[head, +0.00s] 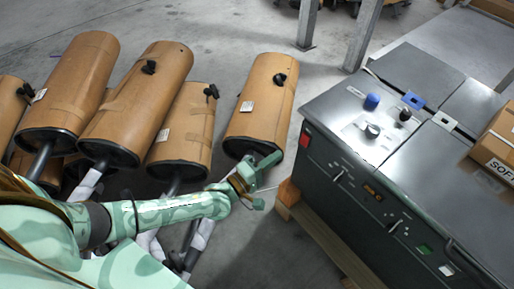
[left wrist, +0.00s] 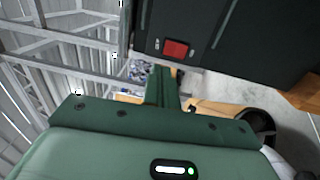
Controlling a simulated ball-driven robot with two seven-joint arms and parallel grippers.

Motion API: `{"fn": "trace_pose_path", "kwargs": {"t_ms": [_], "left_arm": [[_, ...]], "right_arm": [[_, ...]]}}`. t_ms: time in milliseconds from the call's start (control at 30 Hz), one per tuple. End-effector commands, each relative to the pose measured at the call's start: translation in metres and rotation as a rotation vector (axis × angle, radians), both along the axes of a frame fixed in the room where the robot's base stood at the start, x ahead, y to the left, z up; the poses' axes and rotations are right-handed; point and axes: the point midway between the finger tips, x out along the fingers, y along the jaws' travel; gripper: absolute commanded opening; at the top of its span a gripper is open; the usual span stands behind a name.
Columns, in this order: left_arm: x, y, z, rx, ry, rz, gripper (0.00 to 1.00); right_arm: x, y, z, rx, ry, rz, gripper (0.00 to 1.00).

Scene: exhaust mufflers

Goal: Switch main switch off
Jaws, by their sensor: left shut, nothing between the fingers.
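A dark grey control cabinet (head: 400,165) stands at the right of the head view. A red square switch (head: 305,140) sits at the upper left end of its front face. The red switch (left wrist: 176,48) also shows near the top middle of the left wrist view. No readable label names it as the main switch. My left gripper (head: 262,172) is in front of the cabinet, left of and below the red switch, apart from it. Its fingers (left wrist: 162,88) are shut and empty, below the switch in the left wrist view. My right gripper is out of view.
Several brown wrapped mufflers (head: 262,98) stand left of the cabinet. Black rotary handles (head: 395,227) and a green button (head: 425,249) are on the cabinet front. A blue knob (head: 372,101) and a cardboard box (head: 497,145) are on top. A wooden pallet (head: 318,232) lies underneath.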

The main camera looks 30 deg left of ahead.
Motion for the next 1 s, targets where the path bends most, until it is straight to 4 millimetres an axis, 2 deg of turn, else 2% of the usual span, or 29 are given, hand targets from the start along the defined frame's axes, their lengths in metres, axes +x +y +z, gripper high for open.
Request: {"fn": "trace_pose_path", "kwargs": {"t_ms": [100,300,900,1000], "left_arm": [[-0.02,0.007,0.006,0.003,-0.002,-0.001,0.0],[-0.036,0.014,0.005,0.003,0.001,-0.001,0.0],[-0.038,0.014,0.004,0.003,0.001,-0.001,0.0],[-0.039,0.013,0.002,0.063,-0.007,-0.004,0.0]], "right_arm": [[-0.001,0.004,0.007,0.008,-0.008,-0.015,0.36],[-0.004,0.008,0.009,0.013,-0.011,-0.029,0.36],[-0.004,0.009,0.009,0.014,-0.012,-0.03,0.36],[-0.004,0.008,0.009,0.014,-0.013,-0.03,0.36]]}}
